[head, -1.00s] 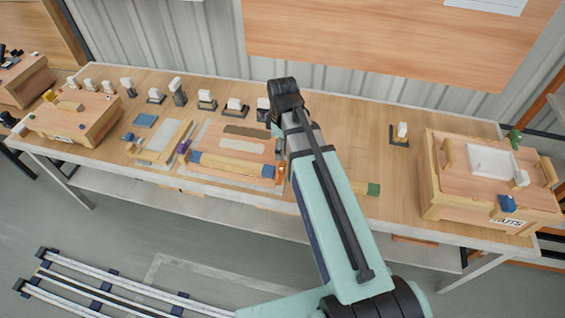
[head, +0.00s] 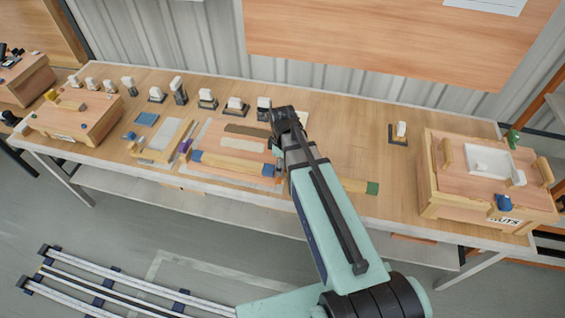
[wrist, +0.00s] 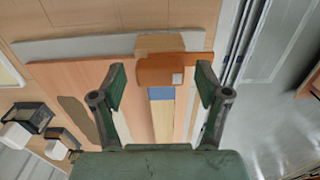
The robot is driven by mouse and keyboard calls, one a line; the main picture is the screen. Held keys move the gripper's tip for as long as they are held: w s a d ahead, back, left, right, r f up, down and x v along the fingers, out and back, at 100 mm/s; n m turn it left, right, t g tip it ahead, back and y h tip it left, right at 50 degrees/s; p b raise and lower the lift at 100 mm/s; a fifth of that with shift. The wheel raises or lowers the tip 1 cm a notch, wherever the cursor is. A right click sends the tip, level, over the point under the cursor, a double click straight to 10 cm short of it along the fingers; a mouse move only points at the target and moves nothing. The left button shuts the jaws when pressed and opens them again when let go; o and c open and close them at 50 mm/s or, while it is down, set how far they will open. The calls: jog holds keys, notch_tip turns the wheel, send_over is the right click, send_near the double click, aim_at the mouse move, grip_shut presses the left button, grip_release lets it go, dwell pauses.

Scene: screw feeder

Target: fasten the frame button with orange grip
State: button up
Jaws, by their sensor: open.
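In the wrist view an orange grip (wrist: 160,71) with a small white square on it sits at the end of a light wooden bar (wrist: 161,120) with a blue section. The bar lies on the reddish frame board (wrist: 84,76). My gripper (wrist: 162,84) is open, its two green fingers apart on either side of the orange grip. No contact can be made out. In the head view the bar with blue ends (head: 236,164) lies along the front of the board, and my arm hides the orange grip and my fingers.
Several white-and-grey parts (head: 207,98) stand in a row behind the board. A wooden nuts box (head: 455,193) is at the right and another wooden box (head: 75,121) at the left. The table (head: 345,140) is mostly bare between my arm and the nuts box.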

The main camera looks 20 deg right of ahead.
jog(key=c, duration=1.2)
jog(key=shift+o, duration=0.2)
jog(key=shift+m, duration=0.5)
jog(key=m, duration=0.3)
jog(key=shift+m+b, duration=0.35)
jog(key=shift+m, duration=0.05)
jog(key=m, duration=0.4)
jog(key=shift+m, duration=0.3)
jog(key=m, duration=0.4)
jog(key=shift+b, duration=0.3)
jog(key=shift+m, duration=2.2)
